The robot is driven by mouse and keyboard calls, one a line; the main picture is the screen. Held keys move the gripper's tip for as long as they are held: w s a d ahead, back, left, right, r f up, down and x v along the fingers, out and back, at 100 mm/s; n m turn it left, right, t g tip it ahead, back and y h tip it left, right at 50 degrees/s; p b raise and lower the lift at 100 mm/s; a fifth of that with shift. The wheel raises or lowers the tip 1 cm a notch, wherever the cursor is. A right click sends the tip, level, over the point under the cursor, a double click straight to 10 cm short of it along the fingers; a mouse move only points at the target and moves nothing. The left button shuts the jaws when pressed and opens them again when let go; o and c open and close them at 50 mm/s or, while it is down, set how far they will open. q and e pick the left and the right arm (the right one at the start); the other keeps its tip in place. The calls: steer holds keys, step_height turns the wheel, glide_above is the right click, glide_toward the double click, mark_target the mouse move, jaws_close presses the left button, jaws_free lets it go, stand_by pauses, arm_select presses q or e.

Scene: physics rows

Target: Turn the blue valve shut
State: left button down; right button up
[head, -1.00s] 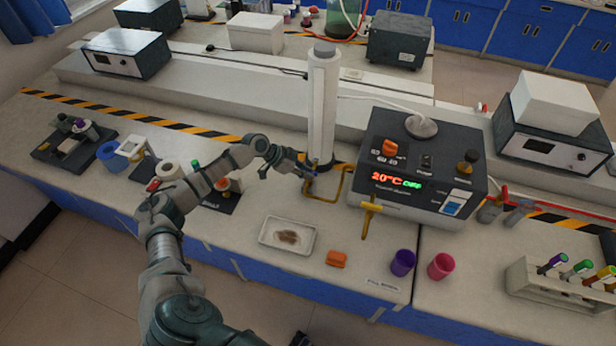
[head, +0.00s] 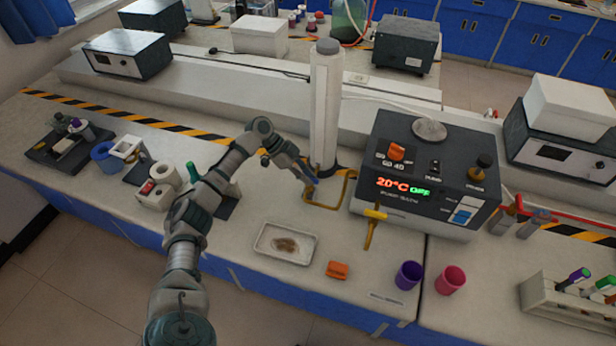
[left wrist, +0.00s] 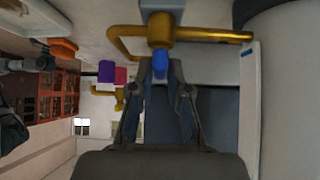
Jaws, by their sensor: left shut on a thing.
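The blue valve (left wrist: 159,68) shows in the left wrist view as a small blue handle on a brass pipe fitting. In the head view it is mostly hidden by my left gripper (head: 308,187), at the left end of the brass pipe (head: 347,190) by the white column's foot. In the left wrist view my left gripper (left wrist: 160,80) has a finger on each side of the blue handle and is shut on it. The valve's exact turn angle is hard to tell. My right gripper is not in view.
The white column (head: 325,110) stands right behind the valve. A dark heater unit (head: 430,165) with a lit display and a yellow tap (head: 374,222) is to the right. A white tray (head: 258,245), an orange block (head: 337,270) and two cups lie in front.

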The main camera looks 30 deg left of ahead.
arm_select(q)
steer(key=shift+a+r, duration=0.15)
steer(key=c, duration=1.2)
jaws_free()
steer(key=shift+a, duration=0.1)
steer(key=shift+a, duration=0.1)
steer(key=shift+v, duration=5.8)
steer(key=shift+a, duration=0.15)
